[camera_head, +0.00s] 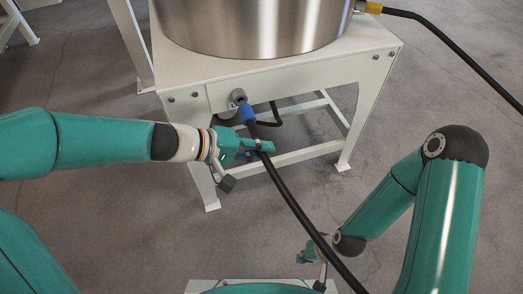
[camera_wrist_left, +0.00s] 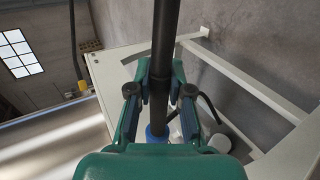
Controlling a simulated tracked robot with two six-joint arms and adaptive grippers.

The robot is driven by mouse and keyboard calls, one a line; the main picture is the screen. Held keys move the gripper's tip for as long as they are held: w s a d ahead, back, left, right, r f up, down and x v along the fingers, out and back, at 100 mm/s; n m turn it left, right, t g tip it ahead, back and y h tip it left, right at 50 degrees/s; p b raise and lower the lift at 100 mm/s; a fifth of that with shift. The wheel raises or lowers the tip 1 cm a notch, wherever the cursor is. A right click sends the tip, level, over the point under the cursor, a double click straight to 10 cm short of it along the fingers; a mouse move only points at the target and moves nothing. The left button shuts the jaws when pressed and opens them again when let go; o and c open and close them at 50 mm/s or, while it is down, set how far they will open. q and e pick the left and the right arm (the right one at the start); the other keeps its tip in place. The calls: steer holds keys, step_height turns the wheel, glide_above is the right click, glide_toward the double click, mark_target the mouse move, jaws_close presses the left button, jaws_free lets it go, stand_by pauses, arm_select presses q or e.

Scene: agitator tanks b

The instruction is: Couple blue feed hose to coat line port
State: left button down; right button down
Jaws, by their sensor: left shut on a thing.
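The blue feed hose is a black hose (camera_head: 287,194) with a blue end collar (camera_head: 247,114). My left gripper (camera_head: 262,147) is shut around the hose just behind the collar. In the left wrist view the hose (camera_wrist_left: 165,45) runs between both fingers (camera_wrist_left: 157,92), with the blue collar (camera_wrist_left: 156,133) beyond them, partly hidden. A grey metal port (camera_head: 238,96) sits on the front of the white stand. The collar is right by this port and points up toward it; I cannot tell whether they touch. My right gripper (camera_head: 309,254) is low, away from the port; its fingers are unclear.
A steel tank (camera_head: 253,28) stands on the white stand (camera_head: 290,70). A yellow coupling (camera_head: 374,8) with another black hose (camera_head: 455,55) leaves the tank's right side. A dark hose loop (camera_head: 270,119) hangs beside the blue collar. Concrete floor is open at right.

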arm_select(q)
steer(key=shift+w+a+p, duration=0.15)
steer(key=shift+w+a, duration=0.05)
steer(key=shift+w, duration=0.45)
steer(key=shift+w+a+p, duration=0.15)
steer(key=shift+w+a, duration=0.05)
steer(key=shift+w, duration=0.4)
steer(key=c, duration=1)
jaws_free()
steer(key=shift+a, duration=0.15)
steer(key=v, duration=1.2)
steer(key=s+a+f+g+y, duration=0.1)
steer(key=s+f+y, duration=0.2)
steer(key=f, duration=0.9)
steer(key=s+a+f+g+y, duration=0.2)
steer(key=s+f, duration=0.1)
steer(key=f, duration=0.8)
steer(key=s+d+f+m+y, duration=0.1)
steer(key=s+f, duration=0.4)
steer(key=f, duration=0.2)
steer(key=s+d+f+y, duration=0.1)
steer(key=s+f, duration=0.4)
steer(key=f, duration=0.2)
step_height(320, 180, up, 35)
steer(key=p, duration=3.4)
steer(key=shift+w+m+p, duration=0.3)
steer(key=shift+w, duration=0.1)
